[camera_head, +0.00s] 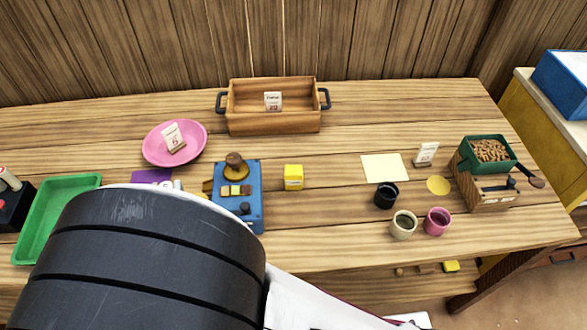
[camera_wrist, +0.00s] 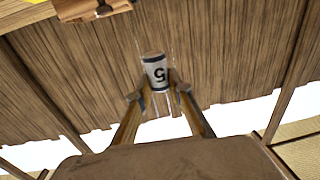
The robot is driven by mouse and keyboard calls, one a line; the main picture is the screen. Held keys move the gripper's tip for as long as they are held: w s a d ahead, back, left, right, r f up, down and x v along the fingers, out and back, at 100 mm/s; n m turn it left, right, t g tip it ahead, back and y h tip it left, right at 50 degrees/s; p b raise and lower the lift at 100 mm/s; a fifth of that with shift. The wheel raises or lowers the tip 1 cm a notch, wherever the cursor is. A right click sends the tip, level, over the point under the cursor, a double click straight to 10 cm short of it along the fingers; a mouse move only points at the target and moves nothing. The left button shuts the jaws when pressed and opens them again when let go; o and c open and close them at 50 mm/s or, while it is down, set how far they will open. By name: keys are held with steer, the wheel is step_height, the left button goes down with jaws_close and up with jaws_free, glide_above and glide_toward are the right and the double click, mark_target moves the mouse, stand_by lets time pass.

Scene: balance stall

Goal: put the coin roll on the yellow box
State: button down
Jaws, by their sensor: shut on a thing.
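The yellow box (camera_head: 293,177) is a small cube standing on the table, just right of the blue board. My gripper (camera_wrist: 158,86) shows in the wrist view and is shut on a pale grey cylinder marked 5, the coin roll (camera_wrist: 155,70). The roll's far end stands out beyond the fingertips, and the 5 looks upside down in this view. The gripper and roll do not show in the head view, where my dark arm link covers the lower left. The yellow box is not clearly seen in the wrist view.
The blue board (camera_head: 250,214) with a wooden knob is close left of the yellow box. A wooden crate (camera_head: 272,123) stands behind, a pink plate (camera_head: 155,152) and green tray (camera_head: 45,240) to the left. Cups (camera_head: 386,195) stand right. Table between box and cream sheet (camera_head: 384,168) is bare.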

steer(key=w+a+r+n+y, duration=0.1)
steer(key=w+r+n+y, duration=0.2)
steer(key=w, duration=0.9)
steer(key=shift+w+d+r+n+g+y, duration=1.6)
steer(key=shift+w+d+y, duration=2.05)
steer(key=shift+w, duration=2.1)
steer(key=s+d+f+n+g+y, duration=0.2)
steer(key=d+f, duration=0.3)
steer(key=d, duration=0.4)
steer(key=s+d+f+n+g+y, duration=0.1)
steer(key=s+d+f+n+g, duration=0.1)
steer(key=d+f, duration=0.4)
steer(key=shift+s+d+n+g+y, duration=0.35)
steer(key=shift+d+g, duration=0.25)
steer(key=shift+d, duration=1.35)
steer(key=shift+f, duration=2.9)
